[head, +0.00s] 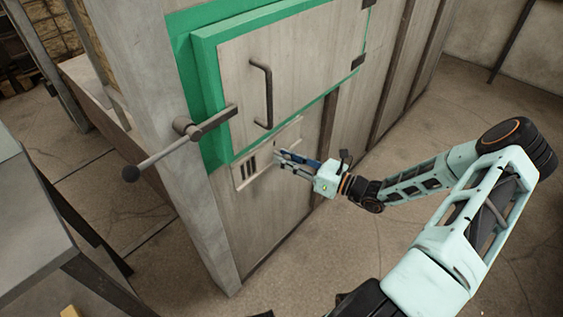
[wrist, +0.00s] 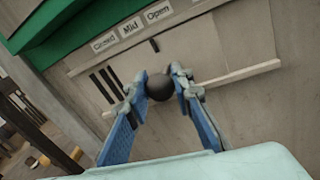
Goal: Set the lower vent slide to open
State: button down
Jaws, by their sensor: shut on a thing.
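The lower vent (head: 243,176) is a pale panel with dark slots, set in the wall below the green-framed door. In the wrist view its labels read Closed (wrist: 103,42), Mid (wrist: 131,26) and Open (wrist: 158,12). A short dark mark (wrist: 154,45) on the slide sits below the gap between Mid and Open. Several slots (wrist: 105,85) show dark at the left. My gripper (head: 279,156) is at the vent, its blue fingers shut on the slide's round black knob (wrist: 160,87). In the head view the fingers hide the knob.
Above the vent is the door (head: 300,70) with a dark handle (head: 266,95) and a latch lever (head: 165,152) jutting out to the left. A grey table (head: 35,225) stands at the lower left. The floor right of the vent is open.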

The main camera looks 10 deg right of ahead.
jog(key=shift+w+d, duration=0.75)
jog(key=shift+d, duration=0.35)
jog(key=c, duration=1.7)
grip_release()
jog(key=shift+o, duration=0.2)
jog(key=v, duration=1.2)
